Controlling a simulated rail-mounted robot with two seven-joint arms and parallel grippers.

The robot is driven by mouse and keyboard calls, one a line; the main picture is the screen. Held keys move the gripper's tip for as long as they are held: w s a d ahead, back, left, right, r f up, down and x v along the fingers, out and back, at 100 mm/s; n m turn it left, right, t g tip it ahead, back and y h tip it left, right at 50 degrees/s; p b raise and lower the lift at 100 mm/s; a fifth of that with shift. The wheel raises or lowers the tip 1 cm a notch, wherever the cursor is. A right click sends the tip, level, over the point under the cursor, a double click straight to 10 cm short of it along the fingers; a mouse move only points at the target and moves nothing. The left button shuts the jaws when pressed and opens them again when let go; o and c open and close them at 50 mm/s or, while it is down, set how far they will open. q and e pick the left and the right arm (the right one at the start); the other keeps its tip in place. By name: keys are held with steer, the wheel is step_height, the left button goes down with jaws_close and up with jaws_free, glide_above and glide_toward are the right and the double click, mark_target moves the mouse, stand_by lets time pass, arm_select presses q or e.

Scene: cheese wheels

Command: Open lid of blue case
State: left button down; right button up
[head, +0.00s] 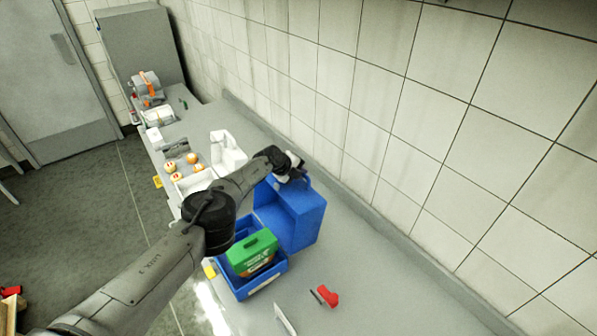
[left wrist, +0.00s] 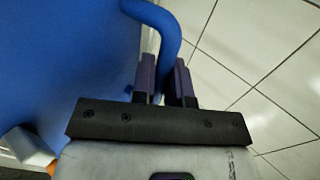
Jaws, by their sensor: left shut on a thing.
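The blue case stands on the grey counter in the head view, with its base (head: 240,293) at the front and its lid (head: 302,222) raised up behind it on the wall side. A green box with a label (head: 252,250) sits inside the base. My left gripper (head: 298,172) is at the top edge of the raised lid. In the left wrist view, my left gripper (left wrist: 165,80) has its purple fingers on both sides of the curved blue handle (left wrist: 163,25) and is shut on it. The lid's blue surface (left wrist: 60,65) fills the left of that view. My right gripper is not in view.
A red object (head: 328,296) lies on the counter (head: 375,300) right of the case. Several round cheeses (head: 193,158) and a white container (head: 228,152) are farther back. The tiled wall (head: 385,110) runs close behind the lid. The near counter is mostly clear.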

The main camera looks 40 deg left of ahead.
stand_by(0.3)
arm_select(q)
steer(key=c, duration=1.1)
jaws_free()
steer(key=shift+c, duration=0.2)
